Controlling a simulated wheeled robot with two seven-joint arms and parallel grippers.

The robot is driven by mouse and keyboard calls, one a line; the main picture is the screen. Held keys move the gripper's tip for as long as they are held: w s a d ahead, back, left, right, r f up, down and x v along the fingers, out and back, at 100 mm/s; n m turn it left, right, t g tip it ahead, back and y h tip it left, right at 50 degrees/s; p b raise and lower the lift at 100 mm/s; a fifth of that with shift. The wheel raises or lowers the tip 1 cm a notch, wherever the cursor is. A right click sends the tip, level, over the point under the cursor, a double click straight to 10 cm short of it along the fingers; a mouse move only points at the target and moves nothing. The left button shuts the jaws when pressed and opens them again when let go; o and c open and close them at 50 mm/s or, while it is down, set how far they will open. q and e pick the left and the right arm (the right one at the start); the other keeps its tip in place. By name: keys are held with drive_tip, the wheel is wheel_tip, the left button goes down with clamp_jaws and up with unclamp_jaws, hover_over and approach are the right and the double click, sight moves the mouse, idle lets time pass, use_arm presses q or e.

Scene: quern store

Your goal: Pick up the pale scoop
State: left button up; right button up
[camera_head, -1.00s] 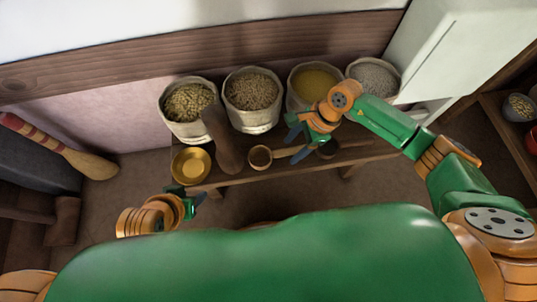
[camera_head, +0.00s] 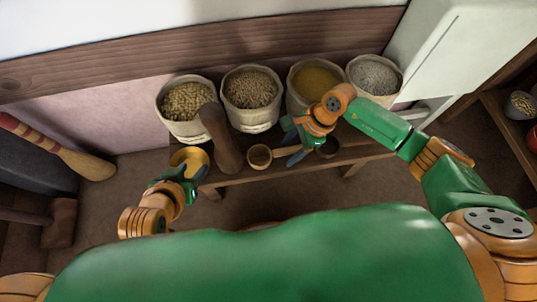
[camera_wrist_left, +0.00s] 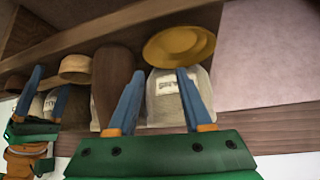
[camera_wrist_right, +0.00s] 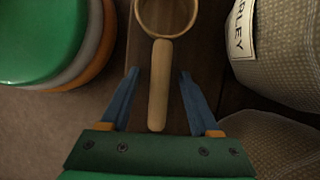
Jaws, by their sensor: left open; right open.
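The pale scoop (camera_head: 259,156) lies on the wooden bench, bowl to the left and handle to the right in the head view. In the right wrist view its handle (camera_wrist_right: 158,95) lies between the fingers of my open right gripper (camera_wrist_right: 158,74), with a gap on each side. In the head view my right gripper (camera_head: 294,143) is over the handle and hides part of it. My left gripper (camera_head: 184,170) is open at the yellow metal dish (camera_head: 193,156). In the left wrist view the dish (camera_wrist_left: 180,45) is just beyond its open fingertips (camera_wrist_left: 160,74).
A dark scoop (camera_head: 328,148) lies right of the pale one. A tall brown wooden piece (camera_head: 220,140) stands between the dish and the pale scoop. Grain sacks (camera_head: 252,95) line the wall behind; one sack (camera_wrist_right: 275,50) is close to the right gripper's right side.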

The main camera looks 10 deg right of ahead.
clamp_jaws()
